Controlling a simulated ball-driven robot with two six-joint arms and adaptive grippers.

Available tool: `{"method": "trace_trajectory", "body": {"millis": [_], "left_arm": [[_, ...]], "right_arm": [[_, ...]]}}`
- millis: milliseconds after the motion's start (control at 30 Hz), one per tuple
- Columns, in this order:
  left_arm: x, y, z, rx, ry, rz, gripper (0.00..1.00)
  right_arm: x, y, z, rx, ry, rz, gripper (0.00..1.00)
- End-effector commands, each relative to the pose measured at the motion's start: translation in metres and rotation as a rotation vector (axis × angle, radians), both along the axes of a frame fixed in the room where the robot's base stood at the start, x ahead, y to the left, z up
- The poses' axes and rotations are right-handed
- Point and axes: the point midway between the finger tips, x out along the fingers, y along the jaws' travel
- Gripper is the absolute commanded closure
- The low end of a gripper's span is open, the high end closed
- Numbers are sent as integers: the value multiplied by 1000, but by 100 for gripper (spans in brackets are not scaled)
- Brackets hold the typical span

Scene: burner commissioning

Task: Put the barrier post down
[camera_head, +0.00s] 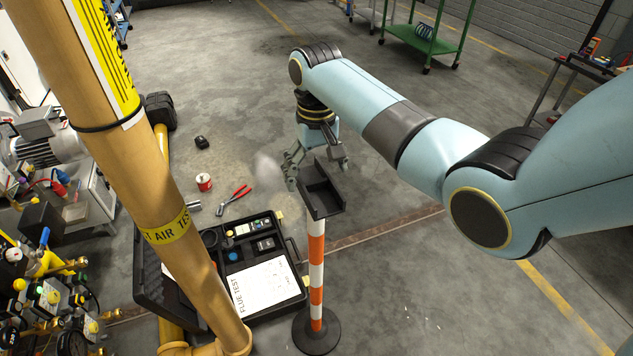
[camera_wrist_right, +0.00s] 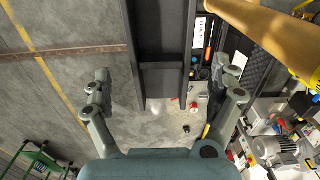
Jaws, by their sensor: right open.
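The barrier post (camera_head: 317,270) is orange and white striped, with a round black base (camera_head: 317,333) and a black channel-shaped head (camera_head: 322,193). It stands upright, its base appearing to rest on the floor just right of the open case. My right gripper (camera_head: 317,172) is open just behind the post's head. In the right wrist view the black head (camera_wrist_right: 162,52) lies between the spread fingers of the gripper (camera_wrist_right: 163,78), with gaps on both sides. My left gripper is not in view.
An open black flue test case (camera_head: 295,300) lies left of the post. A thick yellow pipe (camera_head: 130,150) crosses the left side. Red pliers (camera_head: 236,197) and a small can (camera_head: 204,182) lie on the floor. A green cart (camera_head: 424,40) stands behind. Floor right of the post is clear.

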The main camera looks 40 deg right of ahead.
Motion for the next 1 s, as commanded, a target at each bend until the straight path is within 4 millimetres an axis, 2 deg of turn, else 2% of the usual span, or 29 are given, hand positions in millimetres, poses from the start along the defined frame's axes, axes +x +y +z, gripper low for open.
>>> {"method": "trace_trajectory", "body": {"millis": [33, 200, 400, 1000], "left_arm": [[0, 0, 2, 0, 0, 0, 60], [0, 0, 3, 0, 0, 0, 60], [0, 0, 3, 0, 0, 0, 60], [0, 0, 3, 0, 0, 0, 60]], "right_arm": [[1, 0, 14, -1, -4, 1, 7], [0, 0, 48, -1, -3, 1, 7], [0, 0, 69, 1, -1, 1, 7], [-1, 0, 71, 0, 0, 2, 7]]}}
